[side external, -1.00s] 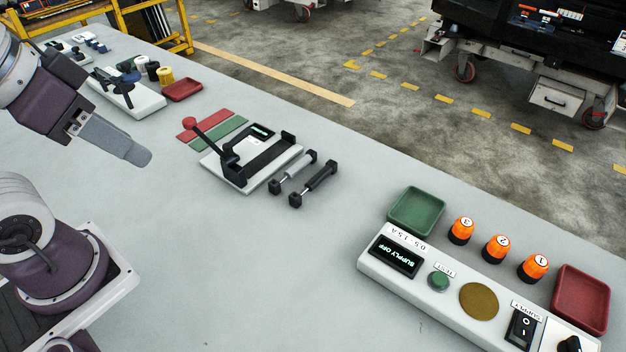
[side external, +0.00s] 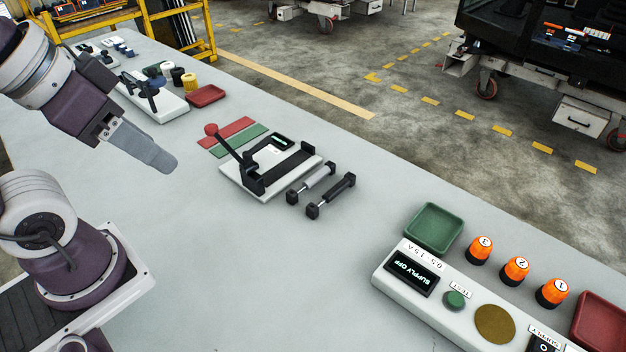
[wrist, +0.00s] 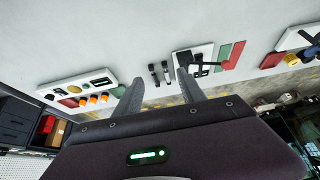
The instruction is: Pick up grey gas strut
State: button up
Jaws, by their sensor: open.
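The grey gas strut (side external: 316,180) has a light grey body and black end blocks. It lies on the bench beside the white test fixture, parallel to a black strut (side external: 333,194). In the wrist view the grey strut (wrist: 166,72) is the one nearer the fixture; the black strut (wrist: 153,74) is to its left. My gripper (side external: 167,163) is above the bench, well to the left of both struts in the side view and touching nothing. In the wrist view my gripper (wrist: 160,79) has its two fingers spread wide and empty, with the struts visible far off between them.
The white fixture (side external: 235,180) with its upright red-knobbed lever stands close to the grey strut. A supply panel (side external: 400,300), green tray (side external: 433,228) and orange numbered caps (side external: 515,269) are at the right. The bench (side external: 240,270) in front of the struts is clear.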

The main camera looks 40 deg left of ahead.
jog(key=w+f+t, duration=0.2)
jog(key=w+f, duration=0.1)
jog(key=w, duration=0.8)
jog(key=w+f+t, duration=0.1)
jog(key=w+f, duration=0.3)
jog(key=w, duration=0.7)
jog(key=w+f+t, duration=0.1)
jog(key=w+f, duration=0.1)
jog(key=f, duration=0.1)
jog(key=w+f+t, duration=0.1)
jog(key=w+f, duration=0.2)
jog(key=f, duration=0.1)
jog(key=w+f, duration=0.3)
jog(key=f, duration=0.1)
jog(key=shift+d+f+t, duration=0.1)
jog(key=shift+t, duration=0.3)
jog(key=t, duration=0.2)
send_near(330, 164)
jog(key=shift+w+d+f, duration=0.2)
jog(key=shift+w+f, duration=0.5)
jog(key=shift+w, duration=0.1)
jog(key=x, duration=0.7)
jog(key=shift+w+a+r, duration=0.15)
jog(key=shift+a+r, duration=0.1)
jog(key=shift+r, duration=0.05)
grip_shut()
